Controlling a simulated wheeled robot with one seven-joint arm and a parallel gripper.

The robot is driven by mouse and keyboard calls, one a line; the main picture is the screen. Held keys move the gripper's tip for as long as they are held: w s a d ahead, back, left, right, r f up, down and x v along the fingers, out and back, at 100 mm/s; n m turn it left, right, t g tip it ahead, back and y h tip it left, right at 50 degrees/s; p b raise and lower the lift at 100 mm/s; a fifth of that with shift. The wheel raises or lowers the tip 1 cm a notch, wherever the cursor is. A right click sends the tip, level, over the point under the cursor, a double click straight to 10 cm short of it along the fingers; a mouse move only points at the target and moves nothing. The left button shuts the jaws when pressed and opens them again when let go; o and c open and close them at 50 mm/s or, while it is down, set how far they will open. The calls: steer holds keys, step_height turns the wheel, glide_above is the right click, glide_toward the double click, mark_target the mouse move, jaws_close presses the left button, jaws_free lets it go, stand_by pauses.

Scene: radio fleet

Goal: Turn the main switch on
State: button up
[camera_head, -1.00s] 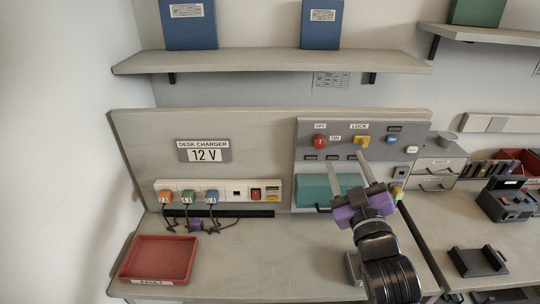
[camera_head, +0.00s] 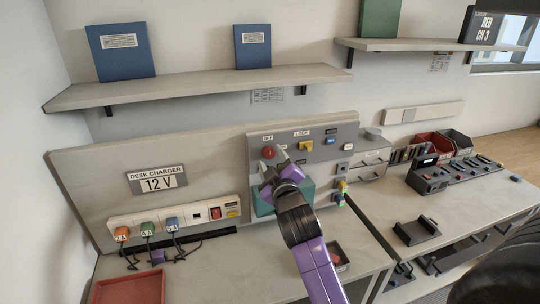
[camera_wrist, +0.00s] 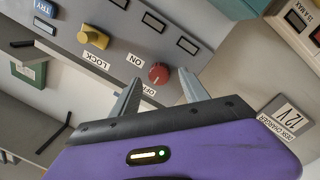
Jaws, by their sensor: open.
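The red rotary knob (camera_head: 268,152) is on the grey control panel (camera_head: 345,134), by an OFF label. In the wrist view the red knob (camera_wrist: 158,73) appears upside down beside an ON label; the label below it is partly hidden by a finger. Its exact angle is hard to tell. My gripper (camera_head: 271,160) is open in front of the panel, just below the knob in the head view. In the wrist view the knob shows between the fingertips of my gripper (camera_wrist: 160,72); contact cannot be told.
A yellow LOCK knob (camera_head: 306,146) sits right of the red knob. A teal box (camera_head: 262,206) is below the panel. A power strip (camera_head: 190,216) with plugs and a red rocker switch (camera_head: 215,213) is at left. A red tray (camera_head: 130,288) lies on the bench.

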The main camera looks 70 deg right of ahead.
steer(key=shift+x, duration=0.75)
jaws_close()
